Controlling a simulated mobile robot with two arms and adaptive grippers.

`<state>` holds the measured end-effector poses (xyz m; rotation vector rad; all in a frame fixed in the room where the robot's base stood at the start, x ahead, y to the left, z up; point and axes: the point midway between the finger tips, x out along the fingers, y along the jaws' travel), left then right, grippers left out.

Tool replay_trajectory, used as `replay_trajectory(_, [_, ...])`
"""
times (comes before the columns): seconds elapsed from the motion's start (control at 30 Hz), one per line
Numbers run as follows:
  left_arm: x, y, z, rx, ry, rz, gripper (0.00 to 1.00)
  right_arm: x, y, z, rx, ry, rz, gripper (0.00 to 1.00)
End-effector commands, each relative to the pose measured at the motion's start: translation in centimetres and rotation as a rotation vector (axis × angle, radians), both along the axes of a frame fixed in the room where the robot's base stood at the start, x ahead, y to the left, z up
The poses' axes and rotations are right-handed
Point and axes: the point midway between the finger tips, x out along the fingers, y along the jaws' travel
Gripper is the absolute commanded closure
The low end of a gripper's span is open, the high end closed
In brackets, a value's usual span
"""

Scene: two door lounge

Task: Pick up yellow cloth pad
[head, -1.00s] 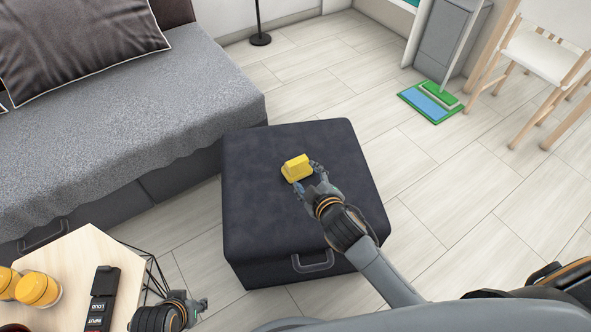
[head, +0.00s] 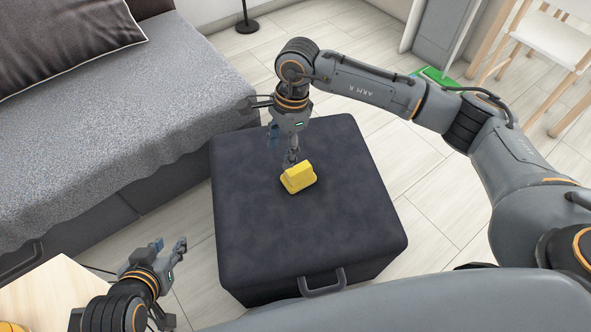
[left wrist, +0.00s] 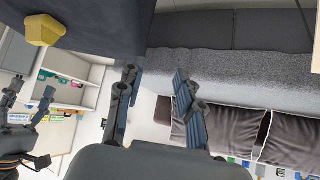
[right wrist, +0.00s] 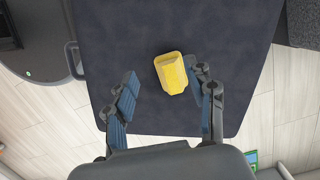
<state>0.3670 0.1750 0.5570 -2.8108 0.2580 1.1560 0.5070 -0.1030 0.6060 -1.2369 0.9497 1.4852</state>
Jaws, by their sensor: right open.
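The yellow cloth pad (head: 298,177) lies on top of the dark ottoman (head: 340,220), near its middle. It also shows in the right wrist view (right wrist: 171,73), ahead of the fingertips and nearer the right-hand finger, and in the left wrist view (left wrist: 42,29) at the top left. My right gripper (head: 282,150) is over the ottoman on the far side of the pad, with its fingers pointing down. My left gripper (head: 170,250) is open and empty, left of the ottoman.
A grey sofa (head: 130,110) with a dark cushion (head: 70,35) stands at the left. A light wooden table (head: 45,290) is at the lower left. A white chair (head: 545,50) stands at the far right. The ottoman top around the pad is clear.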

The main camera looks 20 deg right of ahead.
Motion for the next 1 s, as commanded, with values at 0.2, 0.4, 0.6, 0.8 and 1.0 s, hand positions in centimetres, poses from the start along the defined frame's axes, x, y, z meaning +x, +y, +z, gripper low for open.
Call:
replay_trajectory(0.2, [0.6,-0.3,0.9,-0.011,-0.051,-0.003,0.64,1.4,-4.5,-0.1,-0.185,-0.038,0.024,0.45])
replay_trajectory(0.4, [3.0,-1.2,3.1,-0.048,-0.214,-0.015,0.64,1.4,-4.6,-3.6,-0.188,-0.037,0.024,0.45])
replay_trajectory(0.6, [4.9,-2.1,5.8,-0.088,-0.383,-0.027,0.64,1.4,-4.6,-6.7,-0.186,-0.038,0.024,0.45])
replay_trajectory(0.8, [5.6,-2.5,7.2,-0.105,-0.457,-0.031,0.64,1.4,-4.5,-7.9,-0.184,-0.040,0.024,0.45])
replay_trajectory(1.0, [6.2,-2.9,8.7,-0.128,-0.549,-0.037,0.64,1.3,-4.5,-9.4,-0.184,-0.039,0.024,0.45])
